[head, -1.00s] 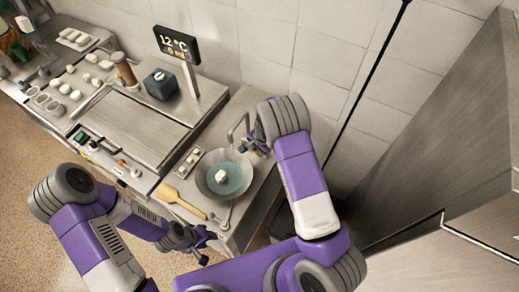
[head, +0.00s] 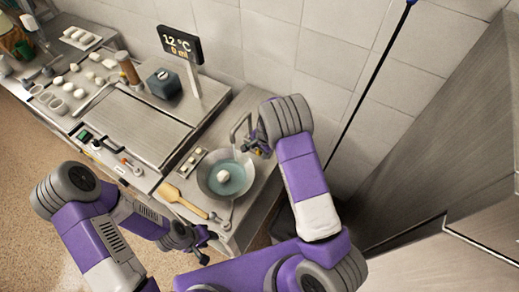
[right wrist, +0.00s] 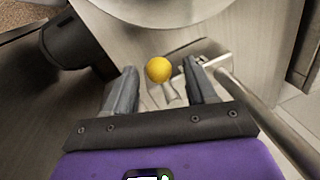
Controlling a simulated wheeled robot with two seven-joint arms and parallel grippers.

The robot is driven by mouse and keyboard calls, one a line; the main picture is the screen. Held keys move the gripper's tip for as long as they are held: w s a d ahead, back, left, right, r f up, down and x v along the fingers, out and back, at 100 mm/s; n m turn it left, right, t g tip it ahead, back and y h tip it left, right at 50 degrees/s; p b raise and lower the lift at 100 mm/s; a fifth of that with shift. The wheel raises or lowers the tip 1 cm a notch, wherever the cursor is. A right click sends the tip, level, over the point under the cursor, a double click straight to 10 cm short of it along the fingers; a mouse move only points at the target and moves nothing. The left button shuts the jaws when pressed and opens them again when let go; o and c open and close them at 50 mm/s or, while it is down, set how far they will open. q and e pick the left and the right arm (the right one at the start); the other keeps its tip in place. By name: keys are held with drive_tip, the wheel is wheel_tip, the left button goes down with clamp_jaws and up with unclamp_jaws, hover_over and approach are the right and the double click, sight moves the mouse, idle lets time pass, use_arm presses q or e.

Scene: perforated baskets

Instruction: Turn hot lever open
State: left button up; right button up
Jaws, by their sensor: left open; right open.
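The faucet's curved metal spout (head: 236,128) rises behind the round metal bowl (head: 208,188). My right gripper (head: 259,145) is beside the faucet, at the bowl's upper right. In the right wrist view, the right gripper's fingers (right wrist: 160,88) are open. A yellow ball (right wrist: 158,69) shows between their tips, with metal faucet parts (right wrist: 172,91) just behind it. I cannot tell whether a finger touches it. No hot or cold marking can be read. My left gripper (head: 202,246) is open and empty, low in front of the counter.
The bowl holds blue-grey liquid and a white lump. A display (head: 179,43) reads 12 °C. Wall tiles are close behind the faucet; a grey panel (head: 440,130) stands at right.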

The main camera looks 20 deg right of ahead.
wheel_tip(320, 180, up, 7)
drive_tip(key=s, duration=0.1)
drive_tip(key=shift+d, duration=0.3)
